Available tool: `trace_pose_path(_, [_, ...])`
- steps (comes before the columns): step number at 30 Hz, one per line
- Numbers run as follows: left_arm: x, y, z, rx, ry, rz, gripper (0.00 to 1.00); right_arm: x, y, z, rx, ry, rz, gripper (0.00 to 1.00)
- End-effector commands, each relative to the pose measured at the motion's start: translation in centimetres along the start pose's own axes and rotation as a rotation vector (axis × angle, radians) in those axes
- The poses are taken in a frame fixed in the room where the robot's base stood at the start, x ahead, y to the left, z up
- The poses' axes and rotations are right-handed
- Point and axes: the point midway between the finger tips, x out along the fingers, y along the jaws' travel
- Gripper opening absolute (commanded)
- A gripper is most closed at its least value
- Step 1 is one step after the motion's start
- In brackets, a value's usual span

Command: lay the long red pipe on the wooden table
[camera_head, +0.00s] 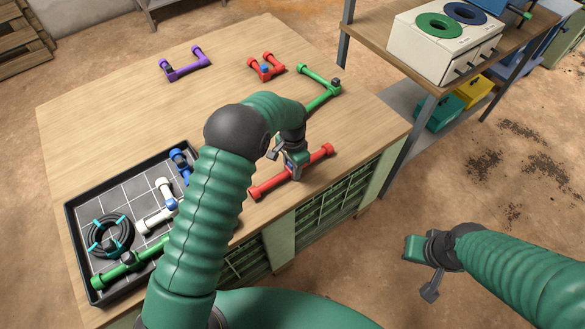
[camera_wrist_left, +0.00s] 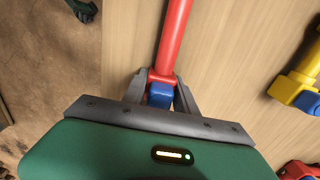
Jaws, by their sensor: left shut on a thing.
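The long red pipe (camera_head: 264,187) shows at the table's front right edge, slanting up to the right. My left gripper (camera_head: 294,168) is shut on it near its middle. In the left wrist view the gripper (camera_wrist_left: 160,100) has its fingers on either side of a blue part (camera_wrist_left: 160,95) on the red pipe (camera_wrist_left: 174,40). I cannot tell whether the pipe touches the wooden table (camera_head: 110,110). My right gripper (camera_head: 422,275) hangs over the floor, right of the table and away from the pipe; its finger opening is unclear.
A black tray (camera_head: 72,228) at the table's left holds white, blue and green pipes and a black coil. Purple (camera_head: 186,66), small red (camera_head: 266,68) and green (camera_head: 322,92) pipe pieces lie towards the back. A shelf with a white box (camera_head: 440,50) stands right. The table's middle left is clear.

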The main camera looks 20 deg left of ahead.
Motion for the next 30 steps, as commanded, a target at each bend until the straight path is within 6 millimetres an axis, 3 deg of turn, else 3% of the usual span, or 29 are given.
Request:
trace_pose_path(9, [0.6,0.1,0.1,0.0,-0.001,0.003,0.0,0.2,0.0,0.0,0.0,0.0,0.0,0.0])
trace_pose_path(10, [0.5,0.1,0.1,0.0,-0.001,0.003,0.38,0.1,0.0,0.0,0.0,0.0,0.0,0.0])
trace_pose_path(14, [0.5,0.1,0.1,0.0,-0.001,0.003,0.55,0.1,0.0,0.0,0.0,0.0,0.0,0.0])
trace_pose_path(24, [0.3,0.1,0.1,0.001,-0.001,0.003,0.56,0.0,0.0,0.0,0.0,0.0,0.0,0.0])
trace_pose_path(27, [-0.5,0.1,0.0,0.001,0.001,0.002,0.56,-0.1,0.0,0.0,0.0,0.0,0.0,0.0])
trace_pose_path(30, [-2.6,0.0,0.0,0.0,0.003,0.001,0.56,-0.2,0.0,0.0,0.0,0.0,0.0,0.0])
